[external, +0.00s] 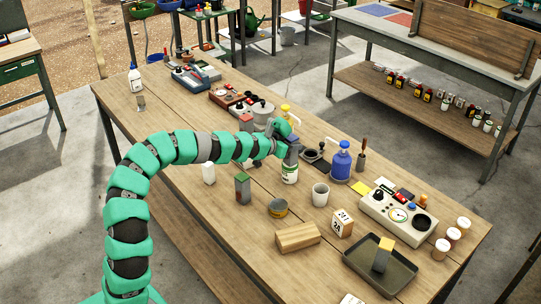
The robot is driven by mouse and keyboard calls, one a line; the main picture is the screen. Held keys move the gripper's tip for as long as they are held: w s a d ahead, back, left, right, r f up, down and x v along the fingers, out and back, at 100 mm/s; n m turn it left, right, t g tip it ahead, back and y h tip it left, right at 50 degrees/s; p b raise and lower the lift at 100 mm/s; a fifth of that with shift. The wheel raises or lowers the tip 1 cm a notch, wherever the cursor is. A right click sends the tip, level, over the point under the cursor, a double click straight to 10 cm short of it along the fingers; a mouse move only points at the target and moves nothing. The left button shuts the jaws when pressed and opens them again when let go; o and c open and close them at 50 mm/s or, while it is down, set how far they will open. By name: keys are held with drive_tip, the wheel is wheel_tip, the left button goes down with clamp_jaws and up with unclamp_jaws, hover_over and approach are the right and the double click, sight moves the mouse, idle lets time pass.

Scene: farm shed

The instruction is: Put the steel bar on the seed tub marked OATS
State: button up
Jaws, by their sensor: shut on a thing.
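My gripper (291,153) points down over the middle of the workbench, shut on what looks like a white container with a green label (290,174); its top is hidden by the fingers. I cannot tell for certain which thing is the steel bar. Small lidded tubs (441,249) stand at the right edge; no OATS marking is readable.
A wooden block (297,237), the dark tray (360,275) and a dial device (398,214) lie to the right. Bare wood shows at the front left.

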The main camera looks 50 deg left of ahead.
drive_tip(key=shift+f, duration=0.1)
drive_tip(key=o, duration=1.1)
drive_tip(key=shift+o, duration=0.2)
drive_tip(key=shift+r, duration=0.2)
drive_tip(key=v, duration=1.2)
drive_tip(key=shift+p, duration=0.45)
drive_tip(key=s+d+r+m+t+h, duration=0.1)
drive_tip(key=d+r, duration=0.3)
drive_tip(key=r, duration=0.9)
drive_tip(key=s+d+r, duration=0.4)
drive_tip(key=s+r, duration=0.1)
drive_tip(key=r, duration=0.3)
drive_tip(key=s+d+r, duration=0.4)
drive_tip(key=s+r, duration=0.1)
drive_tip(key=r, duration=0.3)
drive_tip(key=s+d+r+n+y, duration=0.1)
drive_tip(key=s+d+r, duration=0.3)
drive_tip(key=s+r, duration=0.2)
wheel_tip(320, 180, up, 2)
drive_tip(key=shift+r+t, duration=0.2)
drive_tip(key=shift+t, duration=0.2)
